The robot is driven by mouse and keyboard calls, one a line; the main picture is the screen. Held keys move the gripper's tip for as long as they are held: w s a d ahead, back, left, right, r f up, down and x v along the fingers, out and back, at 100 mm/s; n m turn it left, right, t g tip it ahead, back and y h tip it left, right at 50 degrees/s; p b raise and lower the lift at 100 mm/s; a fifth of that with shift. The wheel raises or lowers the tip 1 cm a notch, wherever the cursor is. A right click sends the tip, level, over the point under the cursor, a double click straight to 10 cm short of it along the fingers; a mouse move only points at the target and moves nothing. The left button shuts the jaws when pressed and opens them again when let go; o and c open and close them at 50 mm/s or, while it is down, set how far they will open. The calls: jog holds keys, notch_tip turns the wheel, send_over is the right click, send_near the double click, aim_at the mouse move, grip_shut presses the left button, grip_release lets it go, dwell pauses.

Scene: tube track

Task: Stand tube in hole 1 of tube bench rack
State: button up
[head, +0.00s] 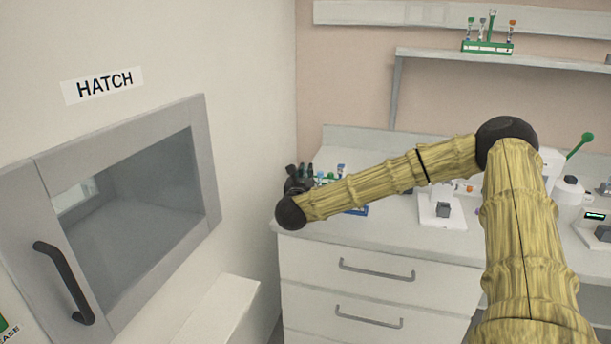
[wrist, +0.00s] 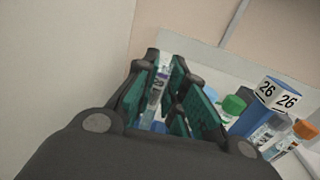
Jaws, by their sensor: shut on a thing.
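My gripper (wrist: 165,85) is shut on a clear tube (wrist: 156,88) with a pale label, which stands between its teal finger pads. In the head view my gripper (head: 298,180) is dark and small, over the left end of the bench; the held tube is hard to make out there. A blue rack (head: 357,211) sits just right of it, partly hidden behind my arm. Tubes with green, orange and blue caps (head: 341,168) stand by it. The wrist view shows a green-capped tube (wrist: 233,105) and an orange-capped tube (wrist: 303,129) right of my fingers. Hole 1 cannot be made out.
A blue block labelled 26 (wrist: 264,106) stands right of my fingers. A white device (head: 441,211) is farther right on the bench (head: 400,232). A green rack (head: 487,47) with tubes is on the shelf. A wall hatch (head: 130,190) is at left.

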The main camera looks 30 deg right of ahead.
jog(key=shift+f+b, duration=0.7)
jog(key=shift+b, duration=0.25)
dwell(0.3)
jog(key=o, duration=0.8)
jog(key=v, duration=1.2)
dwell(0.6)
